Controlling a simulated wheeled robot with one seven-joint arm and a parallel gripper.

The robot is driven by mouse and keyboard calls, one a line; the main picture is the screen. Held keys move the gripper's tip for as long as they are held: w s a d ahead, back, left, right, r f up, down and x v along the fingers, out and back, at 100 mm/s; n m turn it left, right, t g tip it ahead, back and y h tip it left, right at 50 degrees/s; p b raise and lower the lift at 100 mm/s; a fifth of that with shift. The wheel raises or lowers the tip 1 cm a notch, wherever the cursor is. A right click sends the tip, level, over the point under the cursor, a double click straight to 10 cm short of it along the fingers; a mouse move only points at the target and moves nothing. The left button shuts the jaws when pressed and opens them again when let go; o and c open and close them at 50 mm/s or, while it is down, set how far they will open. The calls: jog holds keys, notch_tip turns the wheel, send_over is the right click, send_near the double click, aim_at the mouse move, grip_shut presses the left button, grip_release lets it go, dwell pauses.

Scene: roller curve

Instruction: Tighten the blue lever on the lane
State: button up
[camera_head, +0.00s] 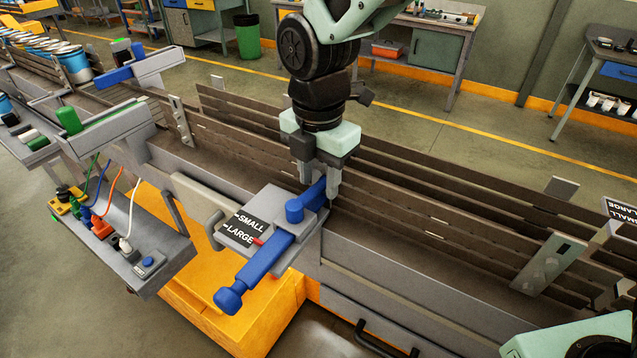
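A short blue lever (305,203) with a round hub sits on the grey plate (230,219) at the lane's near wall, its arm pointing up and right. A longer blue handle (262,264) with a knobbed end crosses the plate's front and sticks out towards the lower left. The plate carries a black label reading SMALL and LARGE, with a small red pointer beside it. My gripper (320,195) points down at the short lever's far end, with a finger on each side of it. The fingers are apart; whether they touch the lever is not clear.
The brown-sided conveyor lane (400,205) runs diagonally behind the plate. An orange base (190,295) stands below. At left are a grey shelf (150,262) with plugs and cables, another blue handle (115,76), and blue cans (75,66). A grey bracket (548,262) stands at right.

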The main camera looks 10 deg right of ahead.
grip_shut()
